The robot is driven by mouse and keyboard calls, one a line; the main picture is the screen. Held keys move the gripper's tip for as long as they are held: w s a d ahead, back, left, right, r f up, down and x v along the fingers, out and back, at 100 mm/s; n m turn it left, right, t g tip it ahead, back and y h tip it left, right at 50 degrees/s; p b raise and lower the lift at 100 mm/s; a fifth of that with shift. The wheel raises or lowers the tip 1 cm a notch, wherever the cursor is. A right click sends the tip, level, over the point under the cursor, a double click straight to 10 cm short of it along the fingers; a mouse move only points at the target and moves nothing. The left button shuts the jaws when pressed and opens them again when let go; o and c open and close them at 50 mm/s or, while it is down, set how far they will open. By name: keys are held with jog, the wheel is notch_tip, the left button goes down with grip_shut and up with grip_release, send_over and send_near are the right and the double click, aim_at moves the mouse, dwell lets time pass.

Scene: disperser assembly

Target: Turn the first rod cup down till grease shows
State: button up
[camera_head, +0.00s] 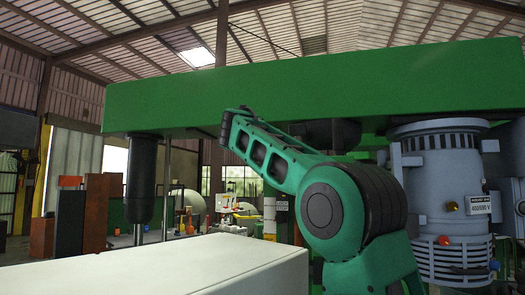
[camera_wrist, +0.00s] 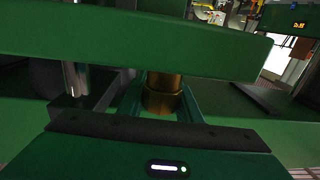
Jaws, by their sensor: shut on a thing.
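In the wrist view a brass-coloured cup (camera_wrist: 163,98) stands between the two green fingers of my gripper (camera_wrist: 162,92). The gripper is shut on it, with a finger on each side. A brass upper part shows just above the cup, below the green beam edge, which hides what is higher. No grease can be made out; the picture is dark there. In the head view the cup and my gripper cannot be made out, and my green arm reaches up toward the underside of the beam.
The long green beam (camera_head: 300,85) crosses overhead, close to my arm. A shiny steel rod (camera_wrist: 75,80) stands left of my gripper. A grey motor (camera_head: 440,200) is at the right, a dark cylinder (camera_head: 140,180) hangs at the left. A pale box top (camera_head: 200,270) fills the front.

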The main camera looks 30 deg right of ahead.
jog(key=shift+s+r+m+g+h, duration=0.1)
jog(key=shift+m+g+h, duration=1)
jog(key=shift+g+h, duration=0.15)
jog(key=shift+s+d+m+g+h, duration=0.15)
jog(key=shift+m+g+h, duration=0.15)
jog(key=shift+g, duration=0.15)
jog(key=o, duration=1)
jog(key=shift+o, duration=0.2)
jog(key=v, duration=1)
jog(key=shift+s+a, duration=0.1)
jog(key=shift+a, duration=0.2)
